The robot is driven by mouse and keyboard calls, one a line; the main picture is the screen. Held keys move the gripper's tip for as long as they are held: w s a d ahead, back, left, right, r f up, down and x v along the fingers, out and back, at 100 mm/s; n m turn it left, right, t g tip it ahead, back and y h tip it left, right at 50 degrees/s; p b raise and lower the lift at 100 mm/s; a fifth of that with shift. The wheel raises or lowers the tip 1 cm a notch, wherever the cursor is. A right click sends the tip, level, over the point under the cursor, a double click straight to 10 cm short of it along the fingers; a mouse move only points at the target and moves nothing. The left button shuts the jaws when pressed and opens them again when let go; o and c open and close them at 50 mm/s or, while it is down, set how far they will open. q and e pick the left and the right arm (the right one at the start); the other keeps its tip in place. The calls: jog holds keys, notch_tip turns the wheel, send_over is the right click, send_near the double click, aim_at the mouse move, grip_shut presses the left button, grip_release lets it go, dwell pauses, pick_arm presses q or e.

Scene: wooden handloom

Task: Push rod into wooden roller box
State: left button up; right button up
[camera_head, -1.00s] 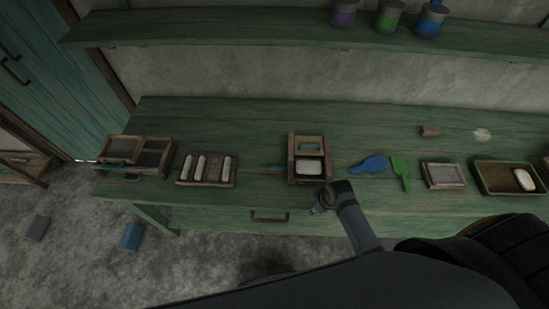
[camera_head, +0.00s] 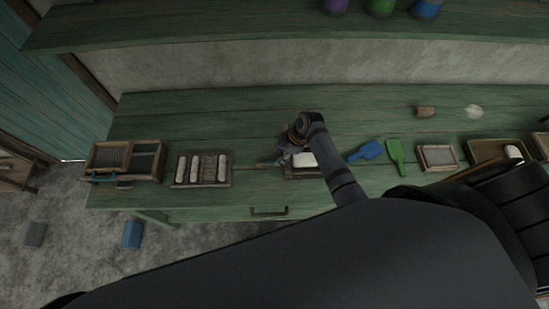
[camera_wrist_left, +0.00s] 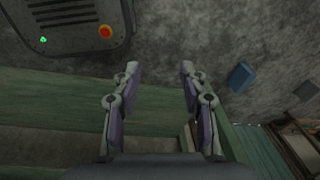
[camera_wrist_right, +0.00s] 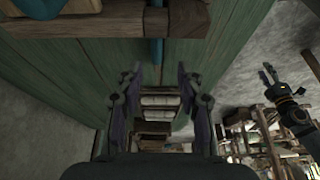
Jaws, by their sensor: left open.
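The wooden roller box (camera_head: 290,172) stands on the green table in the head view, holding a white roller (camera_head: 304,160). My right gripper (camera_head: 285,156) is over its left side and hides much of it. The thin teal rod (camera_head: 265,164) sticks out to the left of the box. In the right wrist view, the box (camera_wrist_right: 185,20) is at the top, and the rod (camera_wrist_right: 156,50) runs down from it toward the gap between my fingers. My right gripper (camera_wrist_right: 156,75) is open and empty. My left gripper (camera_wrist_left: 158,75) is open and empty; the head view does not show it.
A tray of white rollers (camera_head: 219,183) and a divided wooden box (camera_head: 160,178) stand to the left. A blue brush (camera_head: 368,151), a green brush (camera_head: 394,155) and a small framed box (camera_head: 438,157) lie to the right. The table's back strip is mostly clear.

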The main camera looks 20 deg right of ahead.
jog(key=x, duration=0.3)
jog(key=shift+w+a+f, duration=0.1)
jog(key=shift+w+f, duration=0.25)
jog(key=shift+w, duration=0.05)
jog(key=shift+x, duration=0.75)
jog(key=shift+s, duration=0.15)
jog(key=shift+f, duration=0.1)
jog(key=shift+c, duration=0.5)
grip_shut()
pick_arm(q)
jog(key=shift+w+r, duration=0.2)
jog(key=shift+w, duration=0.8)
